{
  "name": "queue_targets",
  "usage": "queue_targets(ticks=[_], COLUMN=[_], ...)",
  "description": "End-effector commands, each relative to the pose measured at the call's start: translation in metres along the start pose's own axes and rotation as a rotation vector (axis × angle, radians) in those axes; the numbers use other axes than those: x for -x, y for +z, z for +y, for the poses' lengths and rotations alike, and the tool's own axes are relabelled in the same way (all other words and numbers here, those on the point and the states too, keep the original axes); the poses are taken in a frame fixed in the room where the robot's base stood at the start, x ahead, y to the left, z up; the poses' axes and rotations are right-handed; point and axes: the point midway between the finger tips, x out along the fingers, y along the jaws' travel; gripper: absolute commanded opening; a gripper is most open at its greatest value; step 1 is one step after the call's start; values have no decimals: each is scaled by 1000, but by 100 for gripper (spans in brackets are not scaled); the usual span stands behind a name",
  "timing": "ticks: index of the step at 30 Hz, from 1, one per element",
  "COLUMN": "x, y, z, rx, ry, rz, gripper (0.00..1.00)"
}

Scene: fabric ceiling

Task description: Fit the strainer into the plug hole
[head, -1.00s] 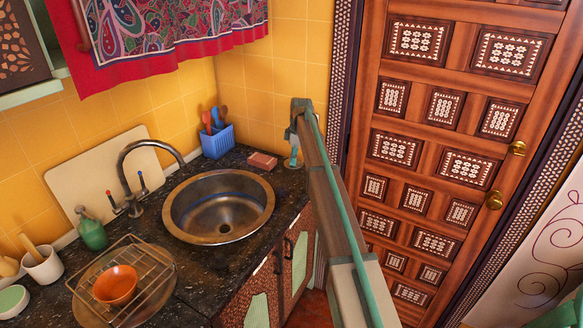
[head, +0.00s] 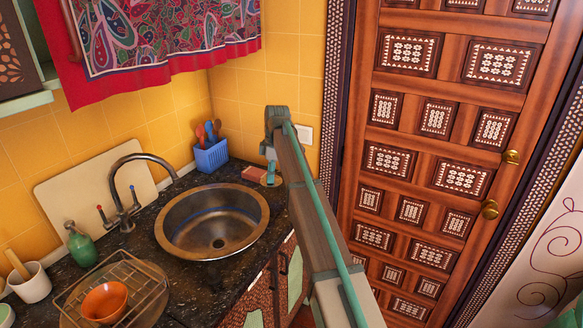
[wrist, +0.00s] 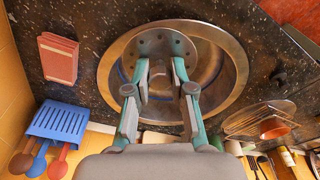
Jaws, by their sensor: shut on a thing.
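The round metal strainer (wrist: 152,41), with small dark holes, shows in the wrist view at the fingertips. My gripper (wrist: 161,70) is shut on it. The basin of the round steel sink (wrist: 112,75) lies behind the fingers in that view. In the head view the sink (head: 164,217) is set in the dark counter, and its plug hole (head: 219,244) shows dark at the bottom. My gripper (head: 270,177) is to the right of the sink's back rim there, near the pink sponge; the strainer is hard to make out. The plug hole is hidden in the wrist view.
The pink sponge (head: 250,173) and blue utensil holder (head: 210,157) stand behind the sink. The tap (head: 124,190) arches over its left side. A wire rack (head: 128,270) with an orange bowl (head: 104,302) is at front left. The basin looks empty.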

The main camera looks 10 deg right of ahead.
Motion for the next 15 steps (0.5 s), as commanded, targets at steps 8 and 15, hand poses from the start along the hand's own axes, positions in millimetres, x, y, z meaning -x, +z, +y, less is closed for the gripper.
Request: queue_targets(ticks=[8, 15], x=[-28, -58], y=[-124, -197], z=[-20, -35], rx=[176, 309], ry=[-23, -39], rz=[-1, -1], gripper=[0, 0])
